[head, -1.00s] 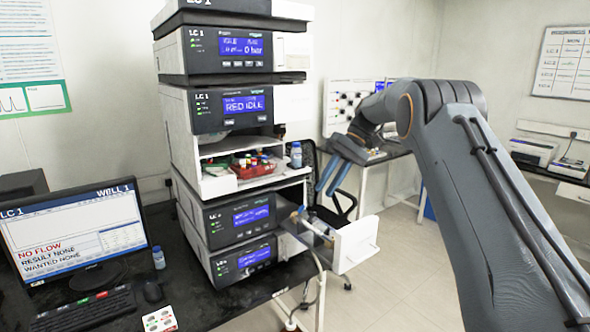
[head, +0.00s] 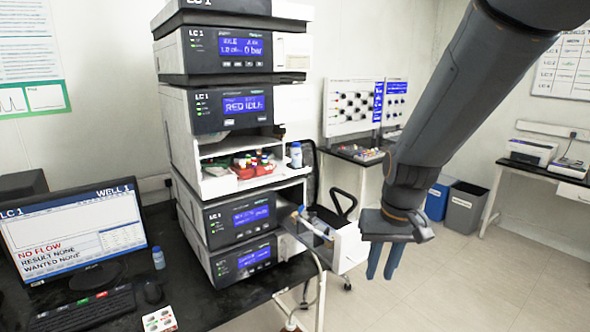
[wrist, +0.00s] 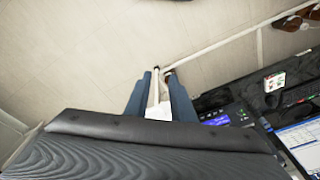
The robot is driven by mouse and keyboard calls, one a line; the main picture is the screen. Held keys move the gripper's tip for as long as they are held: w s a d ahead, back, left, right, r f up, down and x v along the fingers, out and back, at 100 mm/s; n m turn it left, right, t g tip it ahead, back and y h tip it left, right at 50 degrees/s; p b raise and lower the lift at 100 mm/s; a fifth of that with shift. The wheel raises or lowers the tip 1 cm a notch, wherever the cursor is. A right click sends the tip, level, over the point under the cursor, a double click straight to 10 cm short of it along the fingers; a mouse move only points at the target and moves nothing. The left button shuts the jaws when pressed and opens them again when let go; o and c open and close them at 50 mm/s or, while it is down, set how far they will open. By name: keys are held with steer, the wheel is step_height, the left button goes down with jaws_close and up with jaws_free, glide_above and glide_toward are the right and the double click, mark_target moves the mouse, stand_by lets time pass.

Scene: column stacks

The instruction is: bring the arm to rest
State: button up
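My gripper (head: 384,262) hangs below my arm on the right side of the head view, with its blue fingers pointing down. It is in front of and to the right of the pulled-out white-fronted drawer (head: 349,246) of the instrument stack. In the wrist view my gripper (wrist: 159,96) has a clear gap between its two blue fingers. It is open and holds nothing. Floor, a pale table leg and a white piece far below show through the gap.
The LC 1 stack (head: 232,108) stands on the black bench, with a red tray (head: 253,171) of vials in its open bay. A bottle (head: 296,155) stands beside the bay. A monitor (head: 75,234) is at left. Bins (head: 465,207) and open floor lie behind my arm.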

steer(key=s+f, duration=0.3)
steer(key=s, duration=0.5)
step_height(320, 180, down, 10)
steer(key=b, duration=1)
steer(key=shift+d+f+h, duration=0.2)
steer(key=shift+d+h, duration=0.1)
steer(key=shift+d, duration=0.05)
